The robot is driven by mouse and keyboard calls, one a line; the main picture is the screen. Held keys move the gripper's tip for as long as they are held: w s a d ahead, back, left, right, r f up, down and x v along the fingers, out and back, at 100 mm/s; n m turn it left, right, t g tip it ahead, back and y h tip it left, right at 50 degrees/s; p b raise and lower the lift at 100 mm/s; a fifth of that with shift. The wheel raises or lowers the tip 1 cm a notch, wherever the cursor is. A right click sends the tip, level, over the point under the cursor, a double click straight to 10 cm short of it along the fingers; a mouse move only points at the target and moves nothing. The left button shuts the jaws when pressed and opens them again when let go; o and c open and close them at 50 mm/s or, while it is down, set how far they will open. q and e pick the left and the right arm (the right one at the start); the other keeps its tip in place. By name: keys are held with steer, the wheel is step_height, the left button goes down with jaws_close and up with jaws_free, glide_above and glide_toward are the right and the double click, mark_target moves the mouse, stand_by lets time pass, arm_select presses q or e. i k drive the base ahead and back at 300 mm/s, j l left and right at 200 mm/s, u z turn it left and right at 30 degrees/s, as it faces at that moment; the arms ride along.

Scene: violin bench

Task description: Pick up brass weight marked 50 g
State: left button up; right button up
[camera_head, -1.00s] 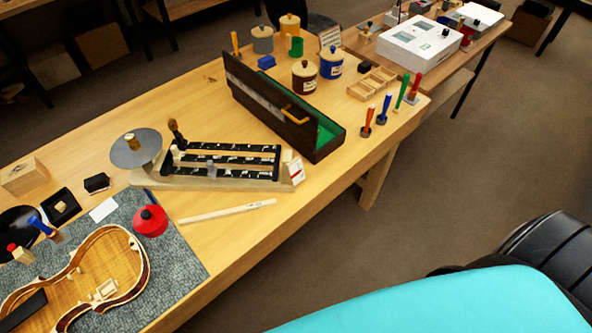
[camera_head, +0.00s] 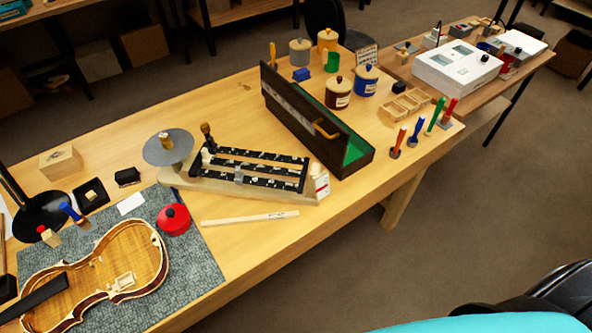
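A triple-beam balance (camera_head: 240,170) stands mid-bench, with a round grey pan (camera_head: 180,150) at its left end. A small brass-coloured piece (camera_head: 164,136) sits on the pan. It may be the 50 g brass weight, but no marking is legible. A small tan piece also lies in a black square tray (camera_head: 91,205) left of the balance; I cannot tell what it is. Neither of my grippers is in view.
A long dark case with green lining (camera_head: 320,125) stands right of the balance. Jars and upright handled tools stand at the right. Bare wood lies along the front edge.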

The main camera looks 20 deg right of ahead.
mark_target(166, 143)
steer(key=k+j+u, duration=0.1)
steer(key=u, duration=0.25)
steer(key=k+j+u, duration=0.1)
steer(key=u, duration=0.25)
steer(key=j+u, duration=0.35)
steer(key=k+l, duration=0.05)
